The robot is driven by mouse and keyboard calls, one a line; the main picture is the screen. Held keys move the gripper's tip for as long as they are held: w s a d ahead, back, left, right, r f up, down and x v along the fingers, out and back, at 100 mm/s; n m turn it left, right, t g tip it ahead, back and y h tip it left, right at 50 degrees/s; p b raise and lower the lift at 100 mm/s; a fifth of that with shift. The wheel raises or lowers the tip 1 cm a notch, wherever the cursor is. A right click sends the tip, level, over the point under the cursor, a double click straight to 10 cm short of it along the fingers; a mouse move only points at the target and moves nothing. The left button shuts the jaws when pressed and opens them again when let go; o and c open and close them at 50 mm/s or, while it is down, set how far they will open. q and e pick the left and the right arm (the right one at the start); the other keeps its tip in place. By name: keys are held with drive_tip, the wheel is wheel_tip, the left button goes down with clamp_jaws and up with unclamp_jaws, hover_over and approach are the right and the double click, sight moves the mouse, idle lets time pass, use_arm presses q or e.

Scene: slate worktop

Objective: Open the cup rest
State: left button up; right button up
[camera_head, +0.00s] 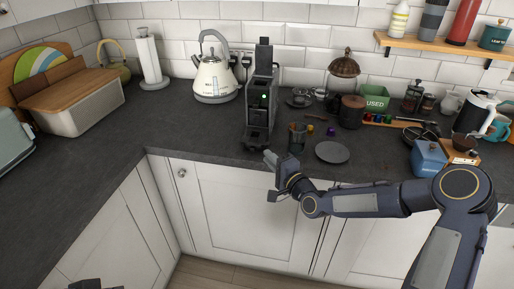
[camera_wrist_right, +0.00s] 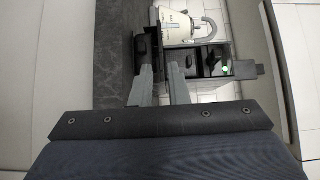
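A dark coffee machine (camera_head: 262,95) with a green light stands near the front edge of the worktop. Its cup rest (camera_head: 257,138) appears as the low, dark part at its front; its exact position is too small to tell. The machine (camera_wrist_right: 214,62) also shows sideways in the right wrist view. My right gripper (camera_head: 268,176) is open and empty, in front of the worktop edge and a little below the machine's base. In the wrist view its two fingers (camera_wrist_right: 159,90) point toward the machine's lower part with a gap between them. A dark piece at the bottom left may be my left gripper (camera_head: 97,284).
A glass (camera_head: 297,138) and a dark plate (camera_head: 332,152) stand right of the machine. A kettle (camera_head: 213,78) is behind it to the left. A blue box (camera_head: 428,158) and several cups and tools crowd the right side.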

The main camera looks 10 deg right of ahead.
sight(253, 144)
drive_tip(key=p+x, duration=0.1)
drive_tip(key=x, duration=0.6)
drive_tip(key=shift+w+a+p, duration=0.2)
drive_tip(key=shift+w+p, duration=0.05)
drive_tip(key=shift+p, duration=0.1)
clamp_jaws()
